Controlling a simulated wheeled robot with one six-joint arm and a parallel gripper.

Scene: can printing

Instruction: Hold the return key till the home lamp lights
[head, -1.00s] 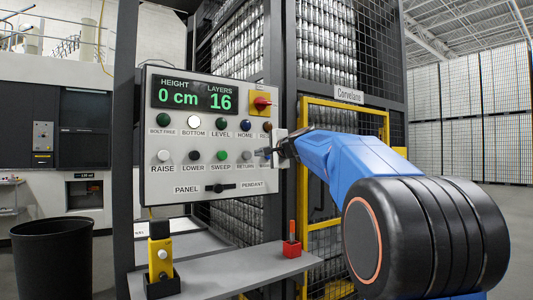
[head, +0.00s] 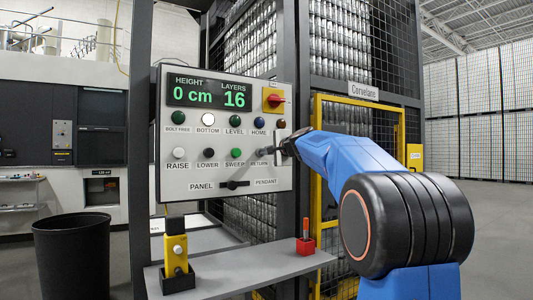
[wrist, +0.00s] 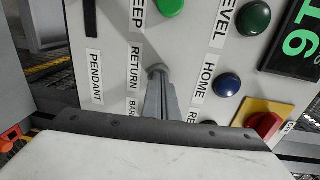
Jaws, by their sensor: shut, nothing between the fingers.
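The grey return key (head: 262,152) sits in the lower row of the white control panel (head: 168,140), above its RETURN label. The wrist view also shows the key (wrist: 157,69), partly covered by my fingertips. My gripper (head: 271,151) is shut and empty, its tips at the key from the right. In the wrist view my gripper (wrist: 160,82) points straight at the key. I cannot tell whether it touches or presses it. The home lamp (head: 259,123), dark blue, looks unlit; the wrist view shows it too (wrist: 227,82).
The bottom lamp (head: 208,119) glows white. The display (head: 208,93) reads 0 cm and 16 layers. A red rotary switch (head: 276,99) and a PANEL/PENDANT selector (head: 234,185) are close by. A shelf (head: 245,270) below holds a yellow pendant (head: 176,247) and a red holder (head: 305,246).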

